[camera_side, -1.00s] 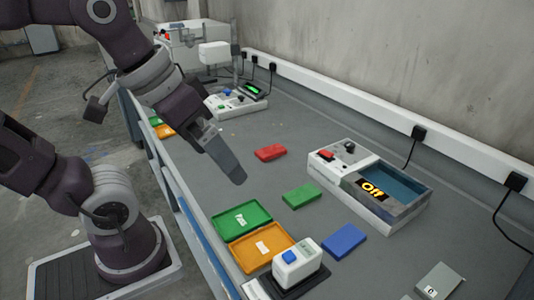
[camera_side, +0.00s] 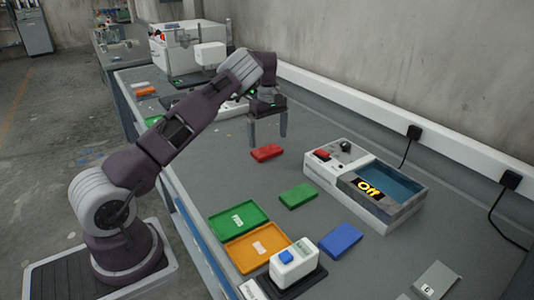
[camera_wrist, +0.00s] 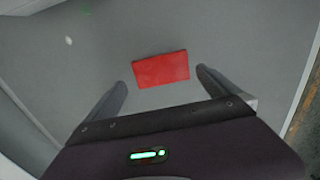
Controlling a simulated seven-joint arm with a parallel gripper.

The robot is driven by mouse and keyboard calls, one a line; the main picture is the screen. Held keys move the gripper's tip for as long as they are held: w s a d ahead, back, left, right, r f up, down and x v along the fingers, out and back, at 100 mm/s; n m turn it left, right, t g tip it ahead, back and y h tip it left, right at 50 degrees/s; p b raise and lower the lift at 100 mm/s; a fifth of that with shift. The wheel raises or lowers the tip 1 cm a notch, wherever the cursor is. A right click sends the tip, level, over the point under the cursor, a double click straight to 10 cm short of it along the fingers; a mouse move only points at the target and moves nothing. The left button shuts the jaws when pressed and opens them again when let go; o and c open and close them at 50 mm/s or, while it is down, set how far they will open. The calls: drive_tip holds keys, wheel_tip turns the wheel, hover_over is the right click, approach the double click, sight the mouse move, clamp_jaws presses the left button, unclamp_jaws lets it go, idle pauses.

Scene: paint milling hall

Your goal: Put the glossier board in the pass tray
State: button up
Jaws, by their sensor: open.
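A red board (camera_side: 267,153) lies flat on the grey bench. My gripper (camera_side: 268,140) is just above it, open and empty, fingers pointing down. In the wrist view the red board (camera_wrist: 161,69) lies ahead of and between my open fingers (camera_wrist: 162,84). A green board (camera_side: 298,196) and a blue board (camera_side: 341,240) lie nearer the front. I cannot tell which board is glossier. A green tray (camera_side: 215,228) with a white label and an orange tray (camera_side: 233,262) with a white label sit side by side, both empty. The label wording is too small to read surely.
A white gloss-meter-like device (camera_side: 294,262) with a blue button stands on a dark base by the orange tray. A white unit (camera_side: 320,173) with a blue basin and an "Off" display stands at right. A grey block (camera_side: 437,281) is at front right.

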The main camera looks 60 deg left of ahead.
sight(267, 150)
wheel_tip(267, 150, down, 5)
drive_tip(key=shift+s+a+r, duration=0.1)
drive_tip(key=shift+s+r, duration=0.05)
drive_tip(key=shift+c, duration=0.2)
